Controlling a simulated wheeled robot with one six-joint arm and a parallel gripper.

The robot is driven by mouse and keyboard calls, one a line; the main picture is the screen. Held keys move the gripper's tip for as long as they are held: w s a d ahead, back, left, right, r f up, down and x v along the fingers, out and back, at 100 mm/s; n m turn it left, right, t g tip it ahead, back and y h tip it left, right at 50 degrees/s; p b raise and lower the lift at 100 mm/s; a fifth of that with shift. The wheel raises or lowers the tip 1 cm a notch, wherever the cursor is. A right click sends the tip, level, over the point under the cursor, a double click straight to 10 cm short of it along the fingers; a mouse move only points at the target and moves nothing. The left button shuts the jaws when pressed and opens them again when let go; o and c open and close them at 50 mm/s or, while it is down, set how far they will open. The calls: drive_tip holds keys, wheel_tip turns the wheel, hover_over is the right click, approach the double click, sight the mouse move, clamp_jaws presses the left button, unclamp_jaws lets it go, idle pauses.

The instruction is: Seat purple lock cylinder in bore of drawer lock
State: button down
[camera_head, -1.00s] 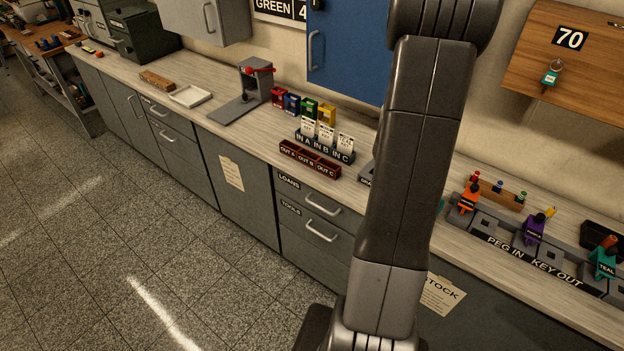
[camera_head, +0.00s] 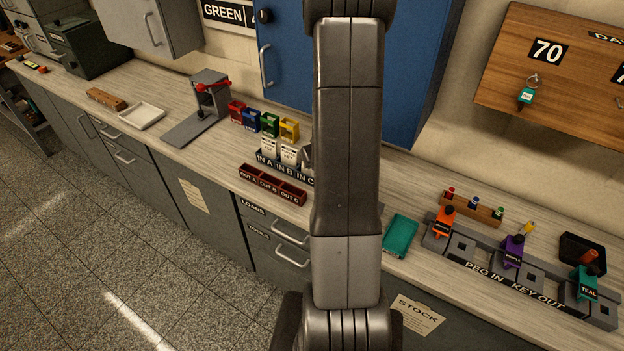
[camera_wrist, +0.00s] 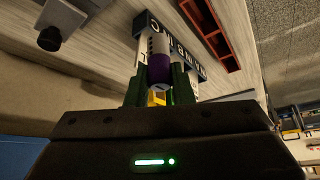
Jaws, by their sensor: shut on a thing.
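In the wrist view my gripper (camera_wrist: 160,88) is shut on the purple lock cylinder (camera_wrist: 159,68), which sticks out between two dark green fingers. A pale section shows beyond its purple band and a yellow part shows near the gripper body. The cylinder is held above the counter, in front of the IN A, IN B, IN C rack in the picture. I cannot clearly identify the drawer lock or its bore. A grey block with a dark round part (camera_wrist: 55,37) stands at the upper left of the wrist view. In the head view my arm hides the gripper and cylinder.
In the head view, the dark red OUT tray (camera_head: 272,186) and the IN rack (camera_head: 262,160) stand left of my arm. A blue cabinet (camera_head: 415,90) hangs behind.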

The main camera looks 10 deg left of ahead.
drive_tip(key=shift+f+b, duration=3.6)
drive_tip(key=shift+f, duration=1.15)
drive_tip(key=shift+s, duration=0.1)
drive_tip(key=shift+f, duration=0.15)
drive_tip(key=c, duration=1.5)
unclamp_jaws()
drive_tip(key=shift+c, duration=0.2)
